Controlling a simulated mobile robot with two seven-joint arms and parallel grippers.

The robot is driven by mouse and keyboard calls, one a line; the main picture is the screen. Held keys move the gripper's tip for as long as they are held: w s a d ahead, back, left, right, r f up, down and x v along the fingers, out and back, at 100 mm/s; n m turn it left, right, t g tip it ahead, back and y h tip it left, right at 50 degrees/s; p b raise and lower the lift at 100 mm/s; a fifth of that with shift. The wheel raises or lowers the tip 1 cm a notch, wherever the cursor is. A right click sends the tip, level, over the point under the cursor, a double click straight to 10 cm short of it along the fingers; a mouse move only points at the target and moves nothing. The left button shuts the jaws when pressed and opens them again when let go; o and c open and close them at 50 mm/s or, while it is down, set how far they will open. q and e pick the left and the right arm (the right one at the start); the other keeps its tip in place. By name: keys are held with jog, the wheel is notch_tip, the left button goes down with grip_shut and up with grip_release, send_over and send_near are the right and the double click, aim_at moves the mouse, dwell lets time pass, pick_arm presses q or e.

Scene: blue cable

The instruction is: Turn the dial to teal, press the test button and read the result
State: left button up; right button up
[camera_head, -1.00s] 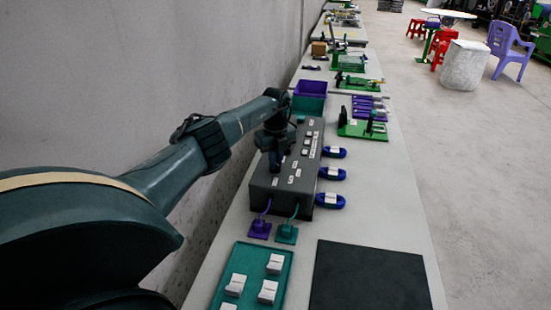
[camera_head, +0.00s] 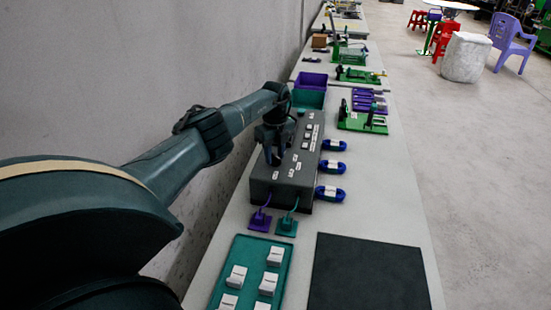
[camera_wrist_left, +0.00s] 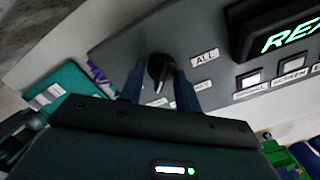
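A dark grey test box (camera_head: 259,184) stands on the long bench, with labels and light buttons on top. In the left wrist view its black dial (camera_wrist_left: 160,68) has a white pointer mark facing the gripper. One label beside it (camera_wrist_left: 204,57) reads "ALL"; another is partly covered. My left gripper (camera_wrist_left: 161,78) points down with one finger on each side of the dial; whether they press on it I cannot tell. Light buttons (camera_wrist_left: 250,79) sit to the right; which one is the test button is unclear. The display (camera_wrist_left: 290,35) is cut off after green letters "REA". My right gripper is not in view.
Purple (camera_head: 260,221) and teal (camera_head: 287,226) plugs lie at the box's near end. Blue cable coils (camera_head: 331,193) lie along its right side. A teal tray (camera_head: 249,261) of white blocks and a black mat (camera_head: 366,275) are nearer. The wall is close on the left.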

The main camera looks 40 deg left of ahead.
pick_arm(q)
notch_tip(320, 180, up, 2)
jog(key=shift+r+p, duration=0.2)
jog(key=shift+p, duration=0.95)
jog(key=shift+r, duration=2.35)
